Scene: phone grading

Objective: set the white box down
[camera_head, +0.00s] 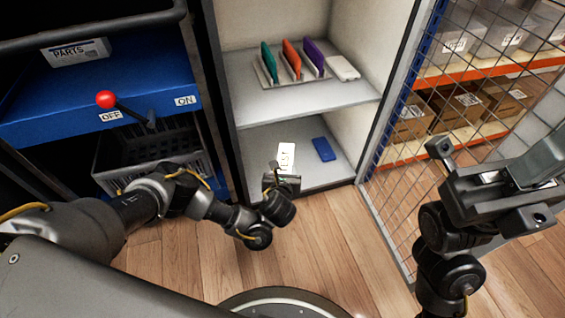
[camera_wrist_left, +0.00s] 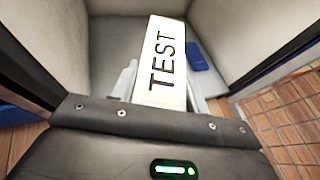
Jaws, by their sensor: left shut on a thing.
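The white box (camera_head: 287,156) with "TEST" on its top is in the lower compartment of the cabinet in the head view. It also fills the middle of the left wrist view (camera_wrist_left: 162,62). My left gripper (camera_head: 279,176) is shut on the white box at its near end. Its fingers show only in part beside the box in the wrist view. I cannot tell whether the box touches the cabinet floor (camera_head: 318,174). My right gripper (camera_head: 492,186) is held at the right, in front of the wire mesh, away from the box; its jaws appear apart and empty.
A blue phone-like object (camera_head: 323,149) lies right of the box on the cabinet floor. The shelf above (camera_head: 300,98) holds a rack with teal, orange and purple items and a white item (camera_head: 343,68). A blue unit with a red-knobbed lever (camera_head: 106,99) stands left; wire mesh (camera_head: 410,180) is right.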

